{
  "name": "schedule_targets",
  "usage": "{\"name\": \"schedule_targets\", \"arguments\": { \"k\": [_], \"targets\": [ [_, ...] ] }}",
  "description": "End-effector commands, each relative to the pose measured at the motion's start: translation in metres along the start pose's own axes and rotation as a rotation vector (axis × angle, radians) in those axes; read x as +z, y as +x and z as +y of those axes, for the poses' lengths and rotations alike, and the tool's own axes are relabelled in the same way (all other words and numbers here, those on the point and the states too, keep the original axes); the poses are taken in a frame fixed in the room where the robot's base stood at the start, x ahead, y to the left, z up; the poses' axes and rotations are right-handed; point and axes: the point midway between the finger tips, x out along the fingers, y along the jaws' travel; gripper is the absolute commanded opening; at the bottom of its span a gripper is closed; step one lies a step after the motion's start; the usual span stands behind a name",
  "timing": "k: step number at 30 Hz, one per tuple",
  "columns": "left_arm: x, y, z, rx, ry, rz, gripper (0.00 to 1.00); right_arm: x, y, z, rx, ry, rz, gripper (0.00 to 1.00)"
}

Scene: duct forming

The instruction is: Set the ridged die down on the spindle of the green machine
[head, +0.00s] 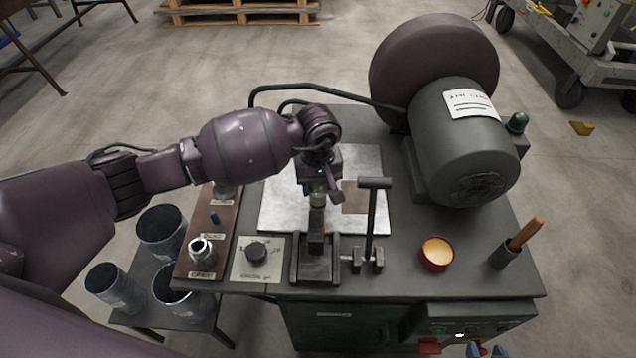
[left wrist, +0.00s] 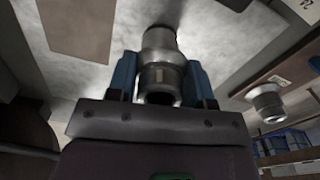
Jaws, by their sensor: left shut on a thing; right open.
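My left gripper (head: 320,190) is shut on the ridged die (left wrist: 162,62), a stepped grey metal cylinder. In the left wrist view the die sits between the two blue fingers (left wrist: 165,80). In the head view the die (head: 318,201) is partly hidden by the gripper. It shows just above the upright post of the fixture (head: 316,240), at the front of the green machine (head: 420,282). I cannot tell whether they touch, and no separate spindle stands out. My right gripper (head: 487,351) shows only blue fingertips at the bottom edge, open and apart.
A wooden board (head: 215,228) with another metal die (head: 202,250) lies left of the fixture. A T-handled lever (head: 373,220) stands close on its right. A large motor (head: 463,140), a red cup (head: 436,253) and a wooden-handled tool (head: 525,235) are further right.

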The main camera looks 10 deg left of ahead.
Motion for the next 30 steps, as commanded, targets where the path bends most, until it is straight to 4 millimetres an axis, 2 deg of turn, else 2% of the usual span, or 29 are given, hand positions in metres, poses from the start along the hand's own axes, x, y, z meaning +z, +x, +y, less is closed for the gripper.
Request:
{"name": "schedule_targets", "arguments": {
  "k": [17, 18, 23, 30],
  "targets": [
    [-0.0006, 0.0070, 0.0002, 0.001, -0.001, 0.001, 0.07, 0.0099, 0.0032, -0.0020, -0.001, 0.005, -0.014, 0.43],
    [-0.0005, 0.0063, 0.0002, 0.002, -0.001, 0.001, 0.53, 0.0089, 0.0030, -0.0020, -0.001, 0.005, -0.012, 0.43],
    [-0.0003, 0.0064, 0.0001, 0.001, -0.001, 0.001, 0.77, 0.0067, 0.0025, -0.0019, -0.001, 0.004, -0.008, 0.43],
    [0.0003, 0.0076, -0.0004, -0.001, 0.000, -0.001, 0.77, 0.0057, 0.0023, -0.0019, -0.001, 0.004, -0.006, 0.43]
  ]
}}
